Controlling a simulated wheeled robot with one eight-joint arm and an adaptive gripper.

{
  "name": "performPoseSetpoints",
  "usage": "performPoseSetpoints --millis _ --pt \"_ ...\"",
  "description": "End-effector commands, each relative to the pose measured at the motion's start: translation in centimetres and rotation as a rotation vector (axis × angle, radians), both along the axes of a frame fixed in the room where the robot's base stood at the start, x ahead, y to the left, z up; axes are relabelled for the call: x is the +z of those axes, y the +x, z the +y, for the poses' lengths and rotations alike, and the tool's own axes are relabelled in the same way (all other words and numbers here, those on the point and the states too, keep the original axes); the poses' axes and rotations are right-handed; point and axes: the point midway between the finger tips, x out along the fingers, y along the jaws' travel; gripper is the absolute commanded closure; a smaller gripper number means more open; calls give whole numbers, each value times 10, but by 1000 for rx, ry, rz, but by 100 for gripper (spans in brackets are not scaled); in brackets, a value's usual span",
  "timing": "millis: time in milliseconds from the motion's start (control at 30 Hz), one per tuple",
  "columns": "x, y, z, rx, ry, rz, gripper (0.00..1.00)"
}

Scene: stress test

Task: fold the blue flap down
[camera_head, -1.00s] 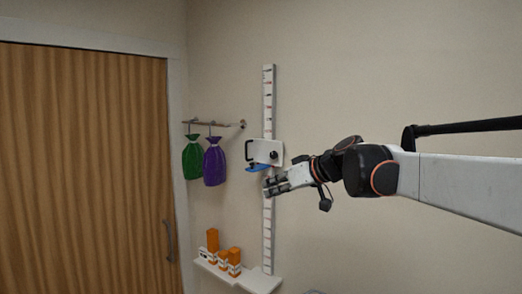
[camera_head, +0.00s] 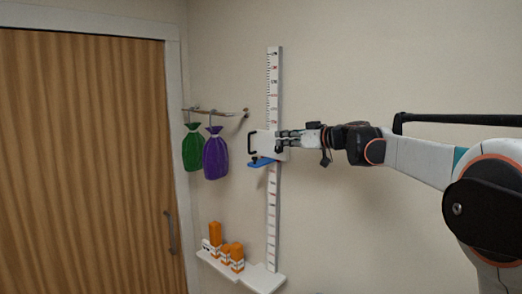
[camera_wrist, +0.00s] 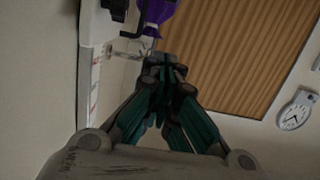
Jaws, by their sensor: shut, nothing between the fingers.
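The blue flap (camera_head: 262,162) sits at the lower edge of a white sliding head (camera_head: 266,146) on a wall-mounted measuring scale (camera_head: 274,90). It shows as a thin, nearly level strip sticking out toward the left. The head has a black handle (camera_head: 252,145) on its left side. My gripper (camera_head: 279,138) is shut and empty, in front of or beside the head's right part, above the flap. I cannot tell whether it touches the head. In the wrist view my shut gripper (camera_wrist: 170,72) points away, with the black handle (camera_wrist: 130,22) ahead to its left. The flap is not clearly visible there.
A green bag (camera_head: 193,148) and a purple bag (camera_head: 215,155) hang from a rail (camera_head: 215,112) left of the scale. A low shelf (camera_head: 262,278) holds several orange-and-white boxes and bottles. A wooden door (camera_head: 85,160) stands left. The wall right of the scale is clear around my arm.

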Motion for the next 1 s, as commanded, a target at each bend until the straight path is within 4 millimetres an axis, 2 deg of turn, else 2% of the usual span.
performPoseSetpoints --millis 267,733,833,1000 --pt "-2 9 12 2 -1 1 100" --pt "-16 62 80 2 -1 1 100" --pt "-33 62 79 0 0 1 100" --pt "-50 63 79 0 -1 1 100"
